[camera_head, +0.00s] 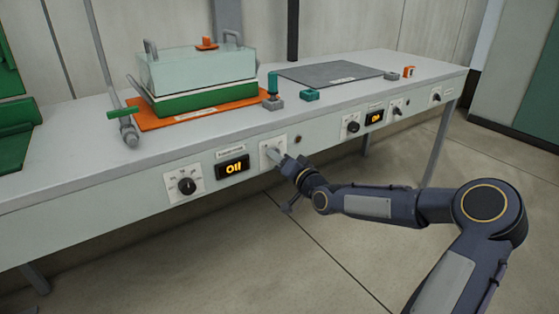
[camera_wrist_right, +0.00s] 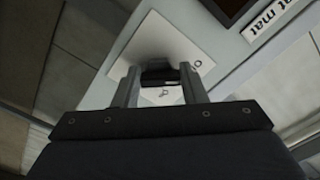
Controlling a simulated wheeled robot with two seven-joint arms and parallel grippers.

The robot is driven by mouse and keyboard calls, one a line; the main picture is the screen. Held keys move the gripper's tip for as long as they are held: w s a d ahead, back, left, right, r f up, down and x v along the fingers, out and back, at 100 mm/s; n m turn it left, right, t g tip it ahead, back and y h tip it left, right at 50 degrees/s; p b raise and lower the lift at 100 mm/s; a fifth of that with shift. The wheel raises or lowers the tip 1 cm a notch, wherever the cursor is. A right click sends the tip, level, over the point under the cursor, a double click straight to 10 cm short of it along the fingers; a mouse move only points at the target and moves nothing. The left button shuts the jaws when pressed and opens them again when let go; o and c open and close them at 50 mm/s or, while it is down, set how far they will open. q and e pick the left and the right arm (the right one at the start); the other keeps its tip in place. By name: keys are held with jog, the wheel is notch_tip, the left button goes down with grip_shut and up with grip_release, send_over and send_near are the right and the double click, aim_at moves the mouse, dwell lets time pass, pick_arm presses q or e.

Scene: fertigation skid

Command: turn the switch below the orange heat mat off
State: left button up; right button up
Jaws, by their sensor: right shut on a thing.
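The orange heat mat (camera_head: 149,122) lies on the bench top, under a green tray with a clear cover (camera_head: 203,70). On the bench front below it is a pale switch plate (camera_head: 266,148), right of an amber-lit display (camera_head: 233,167). My right gripper (camera_head: 274,155) is at this plate and hides most of the switch. In the right wrist view the gripper (camera_wrist_right: 159,76) is shut on the small dark switch (camera_wrist_right: 158,78), with one finger on each side. My left gripper is not in view.
A dial (camera_head: 187,186) sits left of the display. Further right, the bench front carries another dial (camera_head: 352,127), a second display (camera_head: 375,117) and more switches. A grey mat (camera_head: 330,74) lies on the bench. The floor in front is clear.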

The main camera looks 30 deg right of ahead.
jog(key=shift+f+n, duration=0.1)
jog(key=shift+n, duration=0.2)
jog(key=o, duration=1)
jog(key=shift+s, duration=0.1)
jog(key=s+p, duration=0.3)
jog(key=s, duration=0.4)
jog(key=shift+s+d, duration=0.3)
jog(key=shift+s, duration=0.05)
